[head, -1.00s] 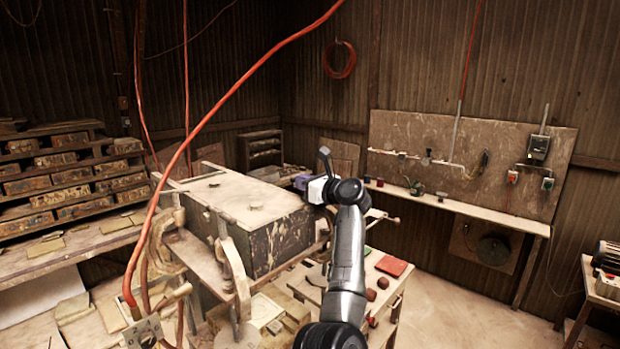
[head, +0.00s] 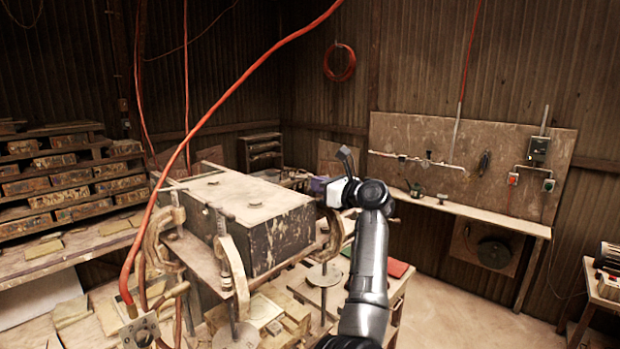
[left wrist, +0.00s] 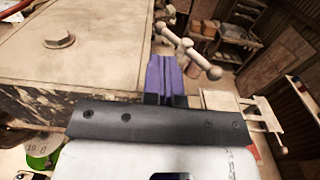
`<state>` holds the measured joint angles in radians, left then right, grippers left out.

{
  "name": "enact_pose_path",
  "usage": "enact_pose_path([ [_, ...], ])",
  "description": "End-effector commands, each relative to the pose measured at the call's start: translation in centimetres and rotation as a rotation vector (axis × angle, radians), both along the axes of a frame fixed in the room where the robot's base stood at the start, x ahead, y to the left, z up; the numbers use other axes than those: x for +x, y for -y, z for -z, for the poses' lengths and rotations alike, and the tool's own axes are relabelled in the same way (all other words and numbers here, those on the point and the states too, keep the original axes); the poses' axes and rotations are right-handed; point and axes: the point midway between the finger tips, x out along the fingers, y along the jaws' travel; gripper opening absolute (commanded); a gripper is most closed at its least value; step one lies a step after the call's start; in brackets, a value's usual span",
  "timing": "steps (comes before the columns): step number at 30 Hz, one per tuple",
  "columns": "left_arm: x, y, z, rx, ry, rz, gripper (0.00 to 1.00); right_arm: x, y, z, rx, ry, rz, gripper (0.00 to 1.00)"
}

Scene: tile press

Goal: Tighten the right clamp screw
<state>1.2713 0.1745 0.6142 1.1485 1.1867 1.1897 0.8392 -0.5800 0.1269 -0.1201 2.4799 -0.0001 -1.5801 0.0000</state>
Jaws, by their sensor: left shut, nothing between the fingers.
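The right clamp (head: 332,235) is a brown C-shaped frame at the right end of the dark press box (head: 285,238). Its screw handle (left wrist: 187,46), a metal cross bar with ball ends, shows in the left wrist view just beyond and right of my fingertips. My left gripper (head: 318,186) has purple fingers and hovers by the box's right end, above the clamp. In the left wrist view the fingers (left wrist: 166,72) are shut and empty, close to the bar; I cannot tell if they touch it. In the head view my gripper hides the handle. My right gripper is not in view.
Two more clamps stand at the box's left (head: 165,235) and front (head: 232,265). A red tile (head: 398,268) lies on the bench to the right. Open floor (head: 450,310) lies beyond it.

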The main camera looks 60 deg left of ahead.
Motion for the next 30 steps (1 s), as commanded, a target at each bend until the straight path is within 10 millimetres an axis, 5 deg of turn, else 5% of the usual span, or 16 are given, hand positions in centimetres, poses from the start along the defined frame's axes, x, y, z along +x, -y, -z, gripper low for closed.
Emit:
enact_pose_path([
  [16,1.7,4.7,0.0,0.000,0.001,0.000,0.00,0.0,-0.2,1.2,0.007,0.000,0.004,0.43],
  [30,2.0,5.3,0.0,0.000,0.000,0.000,0.00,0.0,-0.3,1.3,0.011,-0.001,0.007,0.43],
])
